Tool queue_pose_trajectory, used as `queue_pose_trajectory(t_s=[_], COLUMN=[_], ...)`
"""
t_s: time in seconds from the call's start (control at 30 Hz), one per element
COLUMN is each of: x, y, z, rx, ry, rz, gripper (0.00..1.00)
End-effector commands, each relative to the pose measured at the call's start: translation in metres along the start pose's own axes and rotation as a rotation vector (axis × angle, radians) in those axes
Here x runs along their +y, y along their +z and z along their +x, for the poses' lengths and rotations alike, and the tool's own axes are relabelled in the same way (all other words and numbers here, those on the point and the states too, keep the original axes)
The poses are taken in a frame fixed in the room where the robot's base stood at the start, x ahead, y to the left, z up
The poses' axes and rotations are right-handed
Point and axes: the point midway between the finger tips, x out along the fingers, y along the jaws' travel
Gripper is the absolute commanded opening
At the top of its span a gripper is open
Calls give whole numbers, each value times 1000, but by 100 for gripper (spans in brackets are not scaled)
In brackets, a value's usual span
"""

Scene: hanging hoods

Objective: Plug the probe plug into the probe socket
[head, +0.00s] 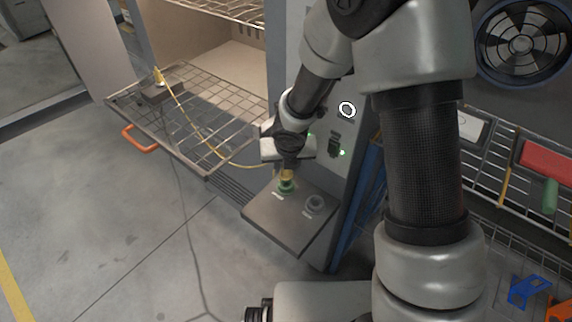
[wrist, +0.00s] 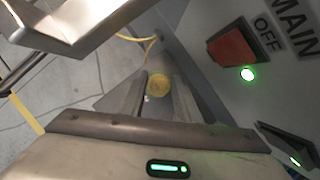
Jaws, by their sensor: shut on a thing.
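The yellow probe plug (head: 287,175) points down from my gripper (head: 288,163). In the wrist view the plug (wrist: 158,86) shows as a yellow round end between the two fingers of my gripper (wrist: 161,97), which are shut on it. Directly below the plug in the head view is a green socket (head: 286,188) on the grey shelf plate (head: 262,211). Whether the plug touches or enters this socket cannot be told. A grey socket (head: 314,204) sits to its right. The socket labels are too small to read. In the wrist view the sockets are hidden.
A yellow cable (head: 190,120) runs across the pulled-out wire rack (head: 200,132) to a small box (head: 160,89). The rack has an orange handle (head: 139,138). The control panel (head: 347,130) with a red main switch (wrist: 233,47) stands close to my gripper. The floor at left is clear.

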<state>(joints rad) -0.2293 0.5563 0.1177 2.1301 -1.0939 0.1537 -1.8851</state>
Motion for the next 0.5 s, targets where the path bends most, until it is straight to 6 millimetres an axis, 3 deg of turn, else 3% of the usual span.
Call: queue_pose_trajectory(t_s=[0.5], x=[0], y=[-2], z=[4], rx=[0], ry=[0], rz=[0], gripper=[6])
